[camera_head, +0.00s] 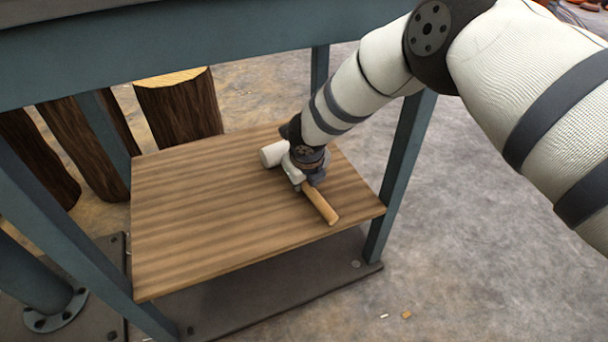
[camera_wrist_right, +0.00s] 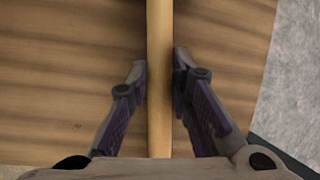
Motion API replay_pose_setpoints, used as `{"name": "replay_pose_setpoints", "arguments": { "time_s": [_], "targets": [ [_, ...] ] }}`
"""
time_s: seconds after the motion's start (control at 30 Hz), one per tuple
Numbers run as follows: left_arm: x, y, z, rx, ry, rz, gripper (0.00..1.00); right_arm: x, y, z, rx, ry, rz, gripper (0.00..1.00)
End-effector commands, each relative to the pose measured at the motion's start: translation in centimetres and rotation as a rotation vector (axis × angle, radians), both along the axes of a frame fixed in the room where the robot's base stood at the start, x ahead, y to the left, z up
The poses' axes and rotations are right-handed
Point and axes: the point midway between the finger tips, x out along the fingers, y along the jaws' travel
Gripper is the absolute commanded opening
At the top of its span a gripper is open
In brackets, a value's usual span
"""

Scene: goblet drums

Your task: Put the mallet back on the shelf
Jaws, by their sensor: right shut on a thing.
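The mallet has a pale head (camera_head: 272,153) and a light wooden handle (camera_head: 321,204). In the head view it lies over the right part of the wooden shelf (camera_head: 200,225), at or just above its surface; I cannot tell if it touches. My right gripper (camera_head: 306,180) comes from above and is shut on the mallet, near the middle. In the right wrist view the handle (camera_wrist_right: 159,80) runs upright between the two fingers of the right gripper (camera_wrist_right: 157,75); the mallet's head is out of that view. My left gripper is not in view.
The shelf sits in a blue-grey metal frame, with a right leg (camera_head: 400,170) beside it and a beam (camera_head: 200,50) above. Logs (camera_head: 178,110) stand behind. A dark lower plate (camera_head: 280,285) lies under the shelf. The shelf's left and middle are bare.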

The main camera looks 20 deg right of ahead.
Motion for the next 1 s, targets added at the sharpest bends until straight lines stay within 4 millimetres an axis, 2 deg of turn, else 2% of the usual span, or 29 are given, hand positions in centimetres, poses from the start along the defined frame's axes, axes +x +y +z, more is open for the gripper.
{"name": "replay_pose_setpoints", "arguments": {
  "time_s": [0.17, 0.2, 0.3, 0.57, 0.67, 0.77, 0.9, 1.0],
  "targets": [
    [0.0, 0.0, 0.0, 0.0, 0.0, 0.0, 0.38, 0.1, 0.0, 0.1, 0.001, -0.003, 0.0, 0.0],
    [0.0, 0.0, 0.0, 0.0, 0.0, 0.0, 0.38, 0.1, 0.0, 0.1, 0.0, -0.003, 0.001, 0.24],
    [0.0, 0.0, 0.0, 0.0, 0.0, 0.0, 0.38, 0.1, 0.0, 0.1, 0.001, -0.002, -0.001, 0.43],
    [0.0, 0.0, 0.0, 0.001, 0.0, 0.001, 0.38, -0.1, 0.0, 0.0, 0.001, 0.001, 0.0, 0.43],
    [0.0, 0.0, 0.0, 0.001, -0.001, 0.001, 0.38, -0.3, 0.2, 0.7, 0.001, 0.0, 0.001, 0.43],
    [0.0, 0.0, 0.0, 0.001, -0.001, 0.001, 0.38, -1.1, 0.4, 2.8, -0.001, -0.003, 0.003, 0.43],
    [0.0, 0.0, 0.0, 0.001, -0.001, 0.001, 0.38, -2.8, 1.0, 6.9, 0.001, -0.004, 0.001, 0.43],
    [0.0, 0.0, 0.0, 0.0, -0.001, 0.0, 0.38, -4.1, 1.3, 9.2, 0.005, 0.004, -0.001, 0.43]
  ]
}}
